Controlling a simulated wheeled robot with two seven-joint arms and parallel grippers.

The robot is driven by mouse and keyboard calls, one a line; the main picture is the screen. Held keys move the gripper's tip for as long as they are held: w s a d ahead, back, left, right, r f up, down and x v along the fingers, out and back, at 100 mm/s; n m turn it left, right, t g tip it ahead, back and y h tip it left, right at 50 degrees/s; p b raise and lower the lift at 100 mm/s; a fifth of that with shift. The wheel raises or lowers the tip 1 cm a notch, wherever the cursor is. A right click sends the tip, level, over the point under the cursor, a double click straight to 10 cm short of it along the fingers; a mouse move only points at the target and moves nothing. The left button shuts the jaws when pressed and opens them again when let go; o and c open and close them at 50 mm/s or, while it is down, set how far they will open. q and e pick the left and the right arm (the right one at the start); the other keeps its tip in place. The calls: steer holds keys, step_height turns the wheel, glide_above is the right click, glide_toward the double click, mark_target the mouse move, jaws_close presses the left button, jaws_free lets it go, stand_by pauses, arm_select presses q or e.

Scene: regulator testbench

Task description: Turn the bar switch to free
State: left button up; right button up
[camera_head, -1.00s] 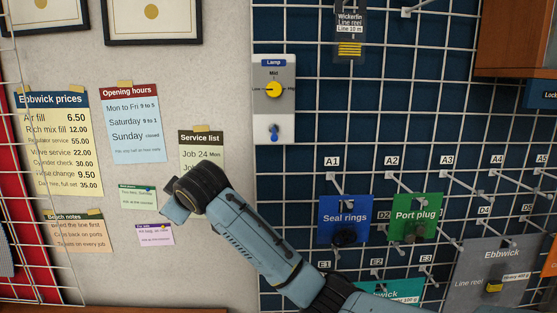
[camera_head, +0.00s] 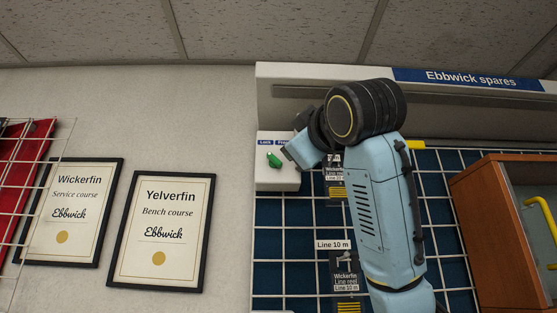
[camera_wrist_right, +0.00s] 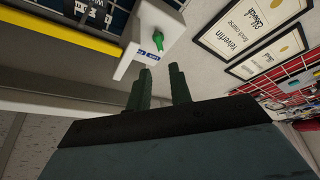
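The bar switch is a small green handle (camera_head: 274,160) on the front of a white box (camera_head: 268,181), high on the wall. Blue labels above it read Lock on the left and, partly covered, what looks like Free on the right. The handle is tilted, its upper end towards Lock. In the right wrist view the green handle (camera_wrist_right: 158,38) shows beyond the fingers. My right gripper (camera_wrist_right: 161,80) is open and empty, its two dark green fingers apart, not touching the handle. In the head view it is just right of the handle, its fingertips hard to make out. My left gripper is not in view.
A white shelf edge with an Ebbwick spares sign (camera_head: 470,79) runs above the box. A wire grid (camera_head: 290,250) with line reels lies below. A wooden cabinet (camera_head: 485,230) with a yellow handle stands right. Framed certificates (camera_head: 160,232) hang on the wall to the left.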

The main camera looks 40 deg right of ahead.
mark_target(276, 160)
steer(key=p+x, duration=0.2)
steer(key=x, duration=0.4)
steer(key=p+x, duration=0.3)
steer(key=x, duration=0.3)
steer(key=shift+d+r+p, duration=0.1)
steer(key=shift+r+p, duration=0.2)
steer(key=shift+p, duration=0.05)
steer(key=shift+w+d, duration=0.2)
steer(key=shift+w, duration=0.3)
jaws_close()
